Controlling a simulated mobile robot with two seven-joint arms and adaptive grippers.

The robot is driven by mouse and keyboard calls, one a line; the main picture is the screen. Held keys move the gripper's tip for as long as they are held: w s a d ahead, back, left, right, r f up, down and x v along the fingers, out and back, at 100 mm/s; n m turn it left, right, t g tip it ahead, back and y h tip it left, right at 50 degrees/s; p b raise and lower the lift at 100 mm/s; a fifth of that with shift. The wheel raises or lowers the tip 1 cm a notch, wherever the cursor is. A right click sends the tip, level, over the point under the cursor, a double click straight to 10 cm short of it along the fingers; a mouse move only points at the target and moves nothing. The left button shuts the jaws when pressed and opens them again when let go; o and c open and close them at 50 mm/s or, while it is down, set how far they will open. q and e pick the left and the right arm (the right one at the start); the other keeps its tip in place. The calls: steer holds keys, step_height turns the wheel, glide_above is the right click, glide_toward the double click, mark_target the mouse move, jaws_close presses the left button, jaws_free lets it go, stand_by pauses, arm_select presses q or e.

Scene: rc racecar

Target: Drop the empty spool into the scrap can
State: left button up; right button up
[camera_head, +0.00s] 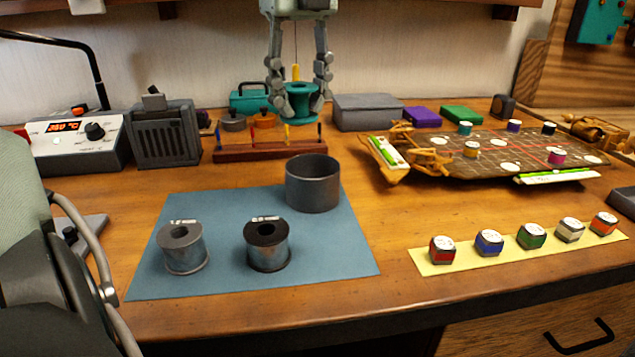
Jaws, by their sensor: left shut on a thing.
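My left gripper (299,88) hangs at the top centre with its fingers pointing down. It is shut on a teal spool (303,108), whose core shows no wire. The scrap can (312,192), an open dark grey cylinder, stands upright at the back right of the blue mat. In the picture the spool is above the can and apart from it; whether it is directly over the opening I cannot tell. Two wire-wound spools stand on the mat, one with a grey top (183,249) and one with a black top (267,246). My right gripper is out of view.
The blue mat (215,216) has bare room around the spools. A wooden rack (262,148) stands behind it, with a soldering station (75,140) at the left. Several small jars line a yellow strip (460,257) at the right, before a car chassis (500,155).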

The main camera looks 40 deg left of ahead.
arm_select(q)
steer(key=shift+f, duration=1.7)
steer(key=o, duration=1.1)
step_height(320, 180, up, 12)
glide_above(302, 119)
steer(key=shift+w+a, duration=0.35)
